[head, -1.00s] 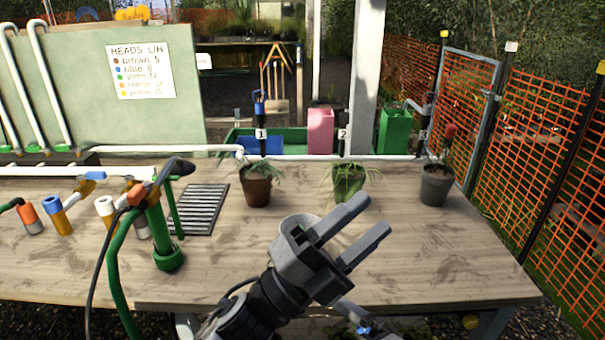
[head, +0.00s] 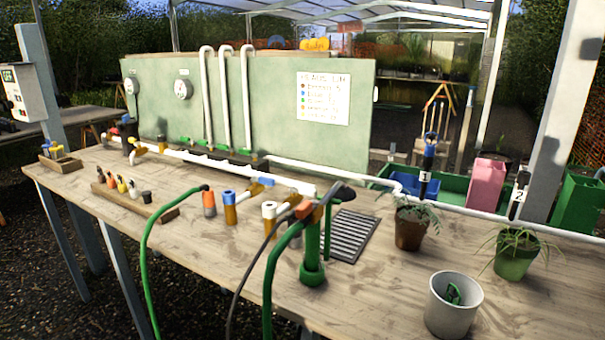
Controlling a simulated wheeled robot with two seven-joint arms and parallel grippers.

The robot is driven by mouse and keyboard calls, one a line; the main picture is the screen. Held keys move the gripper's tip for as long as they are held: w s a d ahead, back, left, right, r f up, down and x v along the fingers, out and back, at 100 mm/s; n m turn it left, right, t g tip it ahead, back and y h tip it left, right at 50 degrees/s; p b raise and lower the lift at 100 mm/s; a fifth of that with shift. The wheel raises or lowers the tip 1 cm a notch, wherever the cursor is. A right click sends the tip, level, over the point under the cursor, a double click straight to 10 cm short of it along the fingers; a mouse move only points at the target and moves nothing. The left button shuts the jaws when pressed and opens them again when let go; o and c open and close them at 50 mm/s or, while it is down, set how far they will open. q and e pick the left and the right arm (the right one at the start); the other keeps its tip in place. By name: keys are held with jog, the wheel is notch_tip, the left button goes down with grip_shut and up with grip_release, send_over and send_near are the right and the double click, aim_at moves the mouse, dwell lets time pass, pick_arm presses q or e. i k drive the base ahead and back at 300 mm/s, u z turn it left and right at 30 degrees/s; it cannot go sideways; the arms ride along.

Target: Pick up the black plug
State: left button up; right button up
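A small black piece (head: 146,197), which looks like the black plug, is at the left part of the bench, in the head view. It is by the right end of a low wooden rack (head: 165,215) with several small coloured heads. I cannot tell whether it stands in the rack or just behind it. Neither of my grippers is in view.
A green hose (head: 149,270) and a green stand (head: 313,262) rise in front of the bench middle. White pipework (head: 225,163) runs behind the rack. A white pot (head: 452,305) and potted plants (head: 410,228) are at the right. Bare bench (head: 195,265) lies front left.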

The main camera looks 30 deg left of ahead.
aim_at(146, 195)
jog(key=u, duration=3)
jog(key=i, duration=2.4)
jog(key=z, duration=2.7)
